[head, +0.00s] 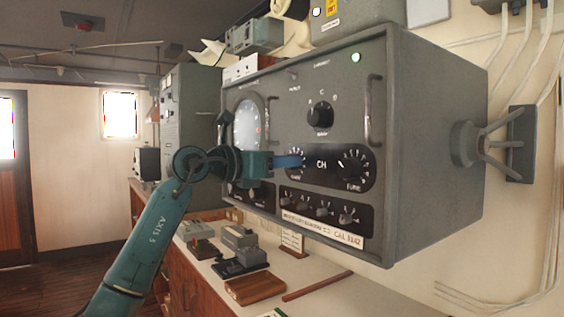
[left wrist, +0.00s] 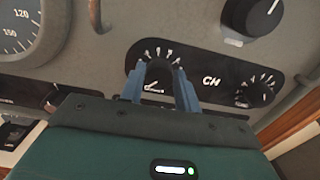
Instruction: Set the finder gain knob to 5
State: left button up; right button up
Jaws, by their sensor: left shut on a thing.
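The grey radio finder cabinet (head: 440,110) hangs on the wall at the right. On its front, a black panel carries a dark knob (left wrist: 160,74) left of the letters CH, with a white scale arching above it. My left gripper (head: 298,160) reaches in from the left and is shut on this knob, one blue finger on each side in the left wrist view (left wrist: 160,84). In the head view the gripper covers most of the knob. Its pointer and scale numbers are too small to read. My right gripper is not in view.
A similar tune knob (head: 351,168) sits right of CH, and a larger knob (head: 320,115) above. Metal handles (head: 374,110) project from the front. Below, a counter (head: 330,300) holds small devices and a wooden tray (head: 254,287).

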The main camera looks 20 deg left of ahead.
pick_arm(q)
jog(key=shift+c, duration=1.4)
jog(key=shift+m, duration=0.3)
jog(key=shift+d+f+m, duration=0.1)
jog(key=shift+f+m, duration=0.1)
jog(key=shift+m, duration=7.05)
jog(key=shift+f+m, duration=0.2)
jog(key=shift+m, duration=7.05)
